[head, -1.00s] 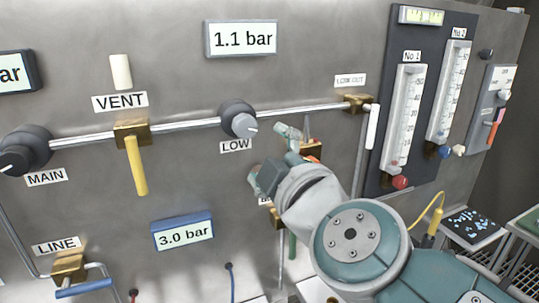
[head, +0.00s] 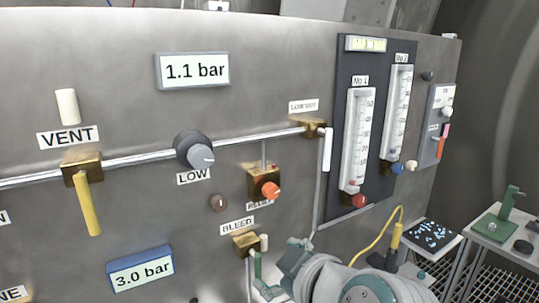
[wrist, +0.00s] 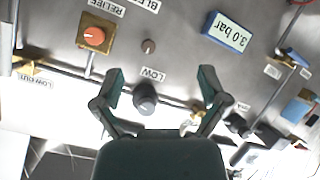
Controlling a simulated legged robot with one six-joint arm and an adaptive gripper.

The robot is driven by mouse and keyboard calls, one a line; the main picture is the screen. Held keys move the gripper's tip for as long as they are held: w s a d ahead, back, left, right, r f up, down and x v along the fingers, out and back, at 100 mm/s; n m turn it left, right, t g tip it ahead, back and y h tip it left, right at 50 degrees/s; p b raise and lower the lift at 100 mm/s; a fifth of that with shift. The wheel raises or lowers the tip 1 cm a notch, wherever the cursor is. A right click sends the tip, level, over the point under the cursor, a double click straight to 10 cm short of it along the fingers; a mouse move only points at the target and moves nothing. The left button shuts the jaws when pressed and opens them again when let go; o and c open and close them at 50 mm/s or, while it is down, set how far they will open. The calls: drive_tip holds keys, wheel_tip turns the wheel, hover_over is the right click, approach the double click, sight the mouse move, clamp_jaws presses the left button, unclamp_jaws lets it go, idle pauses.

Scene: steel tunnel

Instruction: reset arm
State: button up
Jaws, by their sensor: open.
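My gripper (wrist: 160,92) is open and empty in the wrist view, its two green fingers spread apart. The panel shows upside down there, with the dark LOW knob (wrist: 145,97) between the fingers in the picture; I cannot tell the distance. In the head view my arm (head: 345,283) is low at the bottom edge, right of the BLEED valve (head: 247,242). Only one green finger (head: 257,268) shows clearly there, below that valve; the rest is hidden or cut off.
The steel panel carries the LOW knob (head: 194,150), orange RELIEF knob (head: 270,190), yellow VENT lever (head: 88,205) and two flow tubes (head: 358,140). A yellow cable (head: 380,238) and a tray of blue bits (head: 432,234) lie right of my arm. A side table (head: 500,232) stands farther right.

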drive_tip(key=s+d+f+m+g+h, duration=0.2)
drive_tip(key=s+d+f+m+h, duration=0.1)
drive_tip(key=d+f+m, duration=0.3)
drive_tip(key=s+d+f+m+g+h, duration=0.3)
drive_tip(key=s+d+f+m, duration=0.2)
drive_tip(key=d+f+m, duration=0.1)
drive_tip(key=shift+d+f+g+h, duration=0.3)
drive_tip(key=shift+d+f, duration=0.45)
drive_tip(key=shift+d, duration=0.5)
drive_tip(key=shift+a+r, duration=0.1)
idle(1.6)
drive_tip(key=n+t+y, duration=0.5)
drive_tip(key=t+y, duration=0.5)
approach(202, 162)
drive_tip(key=x, duration=1)
drive_tip(key=shift+w+a, duration=0.15)
drive_tip(key=shift+w, duration=0.2)
